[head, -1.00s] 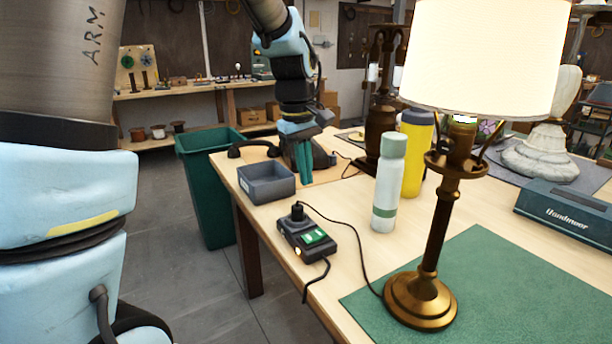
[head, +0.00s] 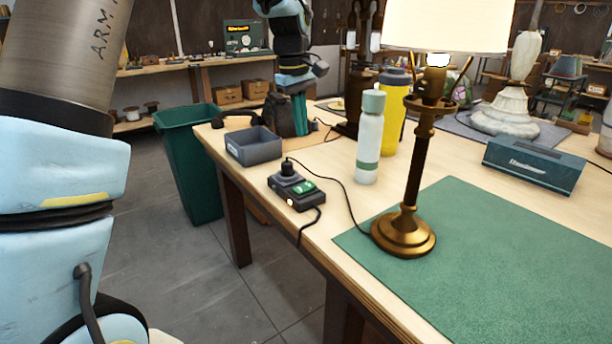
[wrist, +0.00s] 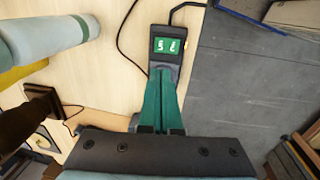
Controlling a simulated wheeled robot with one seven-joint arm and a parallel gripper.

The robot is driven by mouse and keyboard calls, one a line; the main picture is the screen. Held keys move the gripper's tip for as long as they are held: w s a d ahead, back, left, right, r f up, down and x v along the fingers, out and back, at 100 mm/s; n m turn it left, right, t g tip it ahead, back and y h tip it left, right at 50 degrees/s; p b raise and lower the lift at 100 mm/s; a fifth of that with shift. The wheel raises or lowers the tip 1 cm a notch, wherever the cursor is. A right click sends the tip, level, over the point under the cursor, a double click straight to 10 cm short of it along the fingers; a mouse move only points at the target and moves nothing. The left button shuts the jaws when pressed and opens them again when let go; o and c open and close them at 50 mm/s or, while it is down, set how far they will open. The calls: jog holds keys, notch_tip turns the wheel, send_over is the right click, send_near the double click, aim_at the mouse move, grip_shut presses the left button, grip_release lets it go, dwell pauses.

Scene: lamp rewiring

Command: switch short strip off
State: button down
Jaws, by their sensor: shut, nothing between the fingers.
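The short strip (head: 296,190) is a small black power strip on the table's left edge, with a green lit-looking patch on top and a pale glowing spot at its near end. A black plug stands in its far end. In the wrist view the strip (wrist: 166,62) lies just beyond my fingertips, its green patch facing the camera. My gripper (head: 299,132) has green fingers, closed together and empty, pointing down beyond the strip in the head view. In the wrist view the fingertips (wrist: 163,74) overlap the strip's plug end; whether they touch is unclear.
A brass lamp (head: 409,232) with a bright shade stands on a green mat (head: 490,270). A pale bottle (head: 369,140) and a yellow bottle (head: 391,115) stand behind the strip. A grey tray (head: 252,148) lies left of it. A green bin (head: 190,165) stands beside the table.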

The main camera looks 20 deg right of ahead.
jog(key=p, duration=0.4)
send_near(303, 186)
jog(key=f, duration=0.1)
jog(key=d+f, duration=0.1)
jog(key=f, duration=0.1)
jog(key=d+f, duration=0.1)
jog(key=f, duration=0.1)
jog(key=shift+w, duration=0.15)
jog(key=shift+d+f, duration=0.2)
jog(key=shift+f, duration=0.6)
jog(key=shift+d+f+b, duration=0.1)
jog(key=shift+f+b, duration=0.2)
jog(key=shift+b, duration=0.05)
jog(key=shift+a+r, duration=0.1)
jog(key=shift+a, duration=0.75)
jog(key=shift+r, duration=0.15)
